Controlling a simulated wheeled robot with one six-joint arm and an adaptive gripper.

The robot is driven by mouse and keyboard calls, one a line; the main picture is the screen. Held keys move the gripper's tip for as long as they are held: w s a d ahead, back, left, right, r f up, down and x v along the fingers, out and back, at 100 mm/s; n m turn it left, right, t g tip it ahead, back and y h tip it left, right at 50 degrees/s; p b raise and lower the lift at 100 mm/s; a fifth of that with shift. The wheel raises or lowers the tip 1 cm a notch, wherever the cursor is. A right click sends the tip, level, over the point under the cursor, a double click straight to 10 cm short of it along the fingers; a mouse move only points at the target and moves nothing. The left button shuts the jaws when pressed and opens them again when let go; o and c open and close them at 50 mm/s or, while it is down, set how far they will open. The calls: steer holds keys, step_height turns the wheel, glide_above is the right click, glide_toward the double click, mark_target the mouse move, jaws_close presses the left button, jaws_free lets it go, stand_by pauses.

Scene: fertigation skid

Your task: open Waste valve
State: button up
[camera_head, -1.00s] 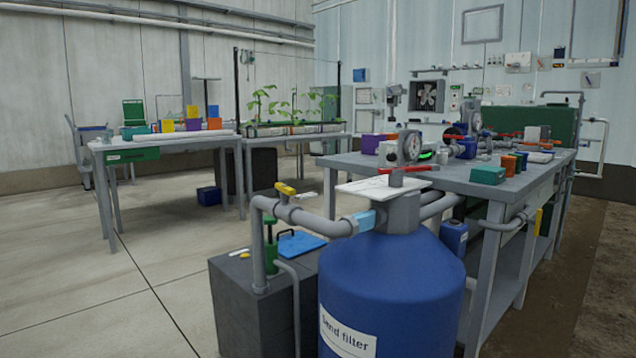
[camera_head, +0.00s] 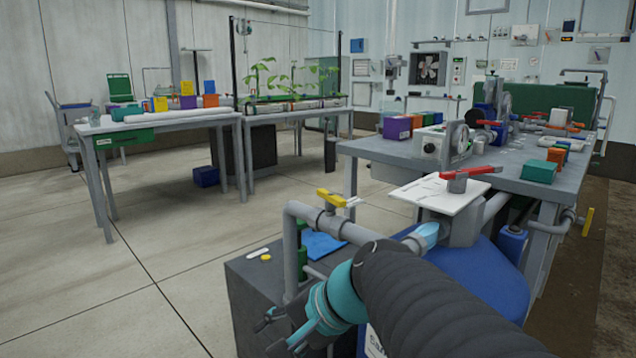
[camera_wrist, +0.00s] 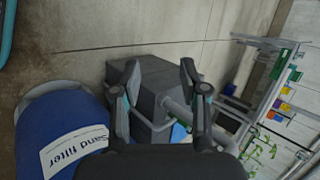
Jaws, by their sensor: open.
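A valve with a yellow handle (camera_head: 331,197) sits on the grey pipe (camera_head: 352,232) left of the blue sand filter (camera_head: 478,278). No label on this valve is readable, so I cannot tell if it is the Waste valve. A red handle (camera_head: 473,172) lies above a white plate (camera_head: 438,194) on the filter top. My gripper (camera_head: 268,336) is open and empty, in front of and below the pipe in the head view, near the dark box. In the wrist view my gripper (camera_wrist: 160,72) has its fingers apart, with the box and pipe beyond; the yellow handle cannot be made out there.
The dark grey box (camera_head: 247,300) stands below the pipe, with a blue item (camera_head: 322,245) on it. A workbench (camera_head: 400,150) with gauges and boxes is at right. Two tables stand at the back left. The floor (camera_head: 130,265) at left is clear.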

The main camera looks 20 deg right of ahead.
mark_target(331, 194)
steer(key=w+d+r+m+t+y+p, duration=0.1)
steer(key=w+d+r+m+t+p, duration=0.1)
steer(key=w+d+r+m+t, duration=0.3)
steer(key=w+d+r+m+y+p, duration=0.1)
steer(key=w+d+r+m, duration=0.2)
steer(key=r, duration=0.4)
steer(key=s+d+r+m+t+h, duration=0.15)
steer(key=d+m+t+h, duration=0.4)
steer(key=d+m, duration=0.85)
steer(key=shift+m+t, duration=0.35)
steer(key=shift+m, duration=0.35)
steer(key=w+a, duration=0.1)
steer(key=w, duration=0.3)
steer(key=w+a, duration=0.1)
steer(key=w, duration=0.4)
steer(key=w+a, duration=0.1)
steer(key=w, duration=0.3)
steer(key=shift+w+a+f, duration=0.1)
steer(key=shift+w+f, duration=0.05)
jaws_close()
